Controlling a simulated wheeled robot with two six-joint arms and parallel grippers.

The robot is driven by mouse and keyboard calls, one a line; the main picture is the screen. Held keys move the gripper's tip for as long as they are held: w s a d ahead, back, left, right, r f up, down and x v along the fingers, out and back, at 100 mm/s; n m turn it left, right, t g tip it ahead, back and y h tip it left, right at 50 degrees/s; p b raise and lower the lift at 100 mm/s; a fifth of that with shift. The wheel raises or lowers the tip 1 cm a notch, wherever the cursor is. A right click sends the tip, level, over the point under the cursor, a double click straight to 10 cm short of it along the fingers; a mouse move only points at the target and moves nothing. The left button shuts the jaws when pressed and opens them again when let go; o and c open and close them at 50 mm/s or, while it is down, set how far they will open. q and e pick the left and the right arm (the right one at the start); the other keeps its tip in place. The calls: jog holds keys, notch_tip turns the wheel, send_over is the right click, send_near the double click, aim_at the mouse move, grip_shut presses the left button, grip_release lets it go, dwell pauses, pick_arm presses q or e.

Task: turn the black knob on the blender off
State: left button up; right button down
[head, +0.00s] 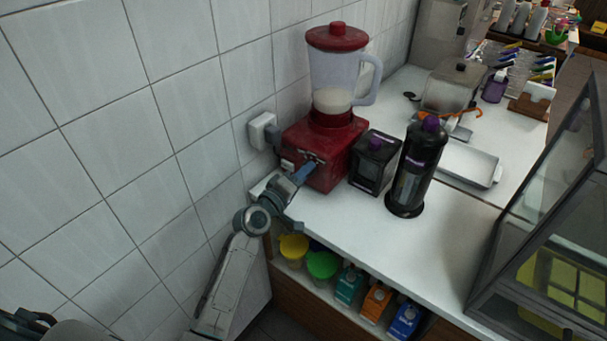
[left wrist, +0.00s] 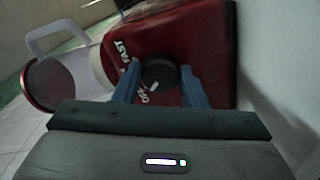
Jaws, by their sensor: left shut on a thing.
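The red blender (head: 318,150) stands on the white counter against the tiled wall, with a clear jug (head: 335,80) on top holding some pale content. Its black knob (left wrist: 158,75) is on the front face, with the words FAST and OFF printed beside it, seen in the left wrist view. My left gripper (head: 312,164) reaches the blender's front. In the left wrist view its blue fingers (left wrist: 157,86) are on either side of the knob and shut on it. The knob's pale mark shows between the fingers. The gripper hides the knob in the head view. My right gripper is not seen.
A black box with a purple knob (head: 376,160) and a tall black dispenser (head: 417,170) stand right of the blender. A white wall socket (head: 262,130) is behind it. A glass case (head: 545,220) is at right. Cartons and tubs fill the shelf below. The counter front is clear.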

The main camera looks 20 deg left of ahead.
pick_arm(q)
jog(key=o, duration=1)
jog(key=shift+b+v, duration=0.85)
jog(key=shift+v, duration=4.6)
